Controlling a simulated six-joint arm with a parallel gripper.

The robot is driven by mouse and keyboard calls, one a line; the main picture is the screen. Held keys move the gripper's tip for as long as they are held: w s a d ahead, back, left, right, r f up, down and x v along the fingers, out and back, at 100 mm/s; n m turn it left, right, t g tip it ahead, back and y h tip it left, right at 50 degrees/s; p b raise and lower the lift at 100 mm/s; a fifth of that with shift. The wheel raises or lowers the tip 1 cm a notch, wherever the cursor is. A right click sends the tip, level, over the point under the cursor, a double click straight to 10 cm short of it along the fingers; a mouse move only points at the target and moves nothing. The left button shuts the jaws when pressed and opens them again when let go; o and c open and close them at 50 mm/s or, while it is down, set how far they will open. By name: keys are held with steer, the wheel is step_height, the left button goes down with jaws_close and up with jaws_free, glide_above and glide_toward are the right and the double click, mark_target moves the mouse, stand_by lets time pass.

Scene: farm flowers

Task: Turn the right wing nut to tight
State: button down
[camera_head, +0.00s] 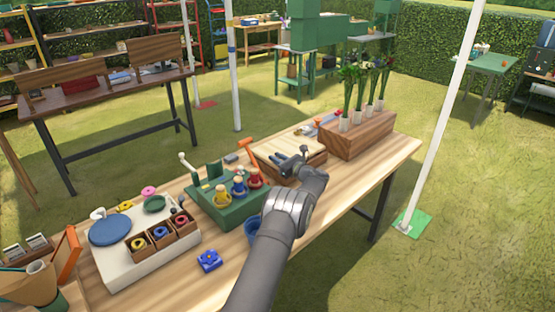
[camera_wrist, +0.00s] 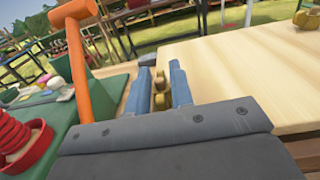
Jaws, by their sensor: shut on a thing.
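A flower press with a pale wooden top board (camera_head: 281,146) lies on the table beside the green rack, and its board also fills the right of the wrist view (camera_wrist: 250,75). My gripper (camera_head: 281,165) is over the near side of the press. In the wrist view its blue fingers (camera_wrist: 160,92) are shut on a brass wing nut (camera_wrist: 159,98) at the board's left edge. The fingers hide part of this nut, so its angle is hard to tell. A second brass wing nut (camera_wrist: 306,17) stands at the far right of the board. Neither nut shows clearly in the head view.
An orange-handled tool (camera_wrist: 80,60) stands close left of my gripper. The green rack (camera_head: 228,205) with coloured peg figures is left of the press. A wooden block (camera_head: 358,138) with flower tubes stands to the right. A blue cup (camera_head: 252,227) is below the forearm.

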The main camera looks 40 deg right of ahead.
steer(key=shift+m+h, duration=0.3)
steer(key=shift+h, duration=0.2)
steer(key=m+h, duration=0.2)
steer(key=h, duration=0.1)
steer(key=m+g+h, duration=0.1)
steer(key=m+h, duration=0.1)
steer(key=h, duration=0.1)
steer(key=shift+a, duration=0.1)
steer(key=shift+m+g+h, duration=1)
steer(key=shift+m+h, duration=0.3)
steer(key=shift+h, duration=0.5)
steer(key=shift+r, duration=0.1)
steer(key=c, duration=1.5)
jaws_free()
steer(key=shift+c, duration=0.2)
